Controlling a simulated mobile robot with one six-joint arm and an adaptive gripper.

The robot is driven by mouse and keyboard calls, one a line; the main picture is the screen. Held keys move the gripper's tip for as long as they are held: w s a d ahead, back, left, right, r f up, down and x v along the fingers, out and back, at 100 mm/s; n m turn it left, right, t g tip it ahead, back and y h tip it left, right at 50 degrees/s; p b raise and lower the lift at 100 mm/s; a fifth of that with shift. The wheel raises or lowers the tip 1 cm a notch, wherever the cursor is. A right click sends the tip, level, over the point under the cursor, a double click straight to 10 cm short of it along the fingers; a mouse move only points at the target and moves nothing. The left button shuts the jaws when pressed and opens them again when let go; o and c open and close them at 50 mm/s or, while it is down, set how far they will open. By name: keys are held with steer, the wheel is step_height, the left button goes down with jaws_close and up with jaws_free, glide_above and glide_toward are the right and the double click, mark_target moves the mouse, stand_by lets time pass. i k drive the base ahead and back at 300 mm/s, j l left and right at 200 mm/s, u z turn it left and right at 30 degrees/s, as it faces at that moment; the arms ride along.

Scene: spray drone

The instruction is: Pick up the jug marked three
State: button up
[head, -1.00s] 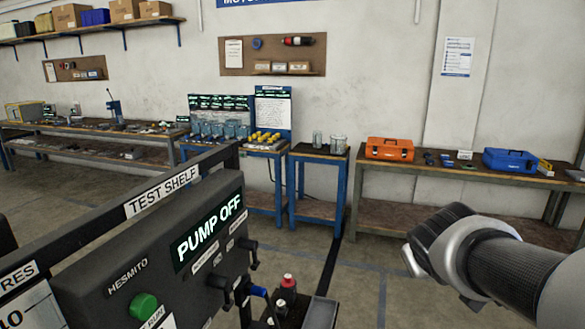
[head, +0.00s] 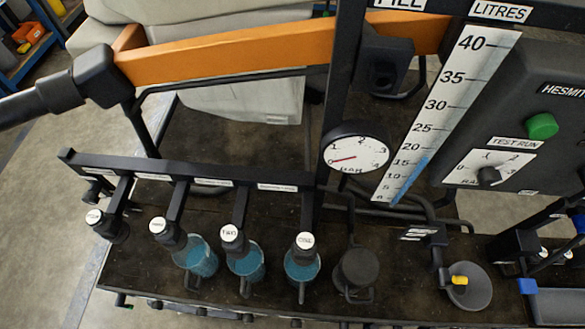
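Three clear vessels with blue liquid stand in a row on the dark deck of the test shelf in the head view. They are a left jug (head: 203,258), a middle jug (head: 250,264) and a right jug (head: 303,268). Each stands below a black nozzle with a round white label on top, which partly covers it. I cannot read a number on any jug, so I cannot tell which is marked three. The leftmost nozzle (head: 108,224) shows no jug below it. My gripper is not in view.
A black bar (head: 215,172) with nozzle arms runs above the jugs. An orange drone arm (head: 225,55) crosses behind. A round gauge (head: 357,152), a litre scale (head: 445,115) and a dark control panel (head: 550,100) stand to the right. Open floor (head: 50,215) lies left.

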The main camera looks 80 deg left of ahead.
mark_target(199, 258)
steer(key=l+u, duration=0.1)
steer(key=u, duration=3.75)
steer(key=k+l+z, duration=0.1)
steer(key=z, duration=2.85)
steer(key=u, duration=3.05)
